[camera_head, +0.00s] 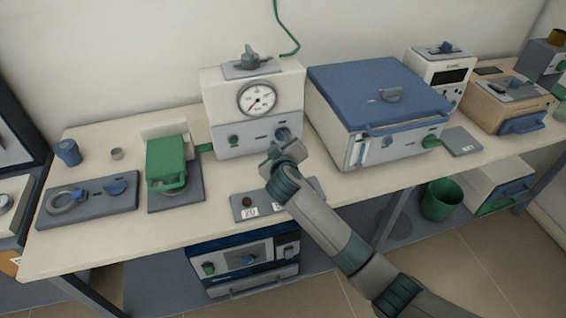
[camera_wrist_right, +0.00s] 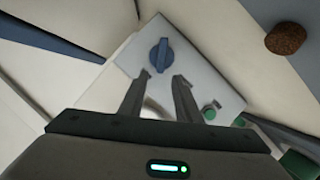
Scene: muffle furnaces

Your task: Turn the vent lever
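A white unit (camera_head: 235,122) with a round gauge stands against the wall. A blue lever-like knob (camera_head: 282,134) sits on its front at the right; it also shows in the right wrist view, the blue knob (camera_wrist_right: 162,55) upright on a pale panel (camera_wrist_right: 205,75). A grey lever (camera_head: 249,58) stands on top of the unit. I cannot read which one is labelled vent. My right gripper (camera_head: 280,155) is at the unit's front. In the wrist view its fingers (camera_wrist_right: 161,78) are apart and empty, with the blue knob just past the tips. My left gripper is not in view.
A blue-lidded furnace (camera_head: 350,90) stands close on the right. A green device (camera_head: 166,160) and a grey plate (camera_head: 90,205) are on the left. A grey tray (camera_head: 240,212) with a brown piece (camera_wrist_right: 288,38) lies in front. The bench front edge is mostly clear.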

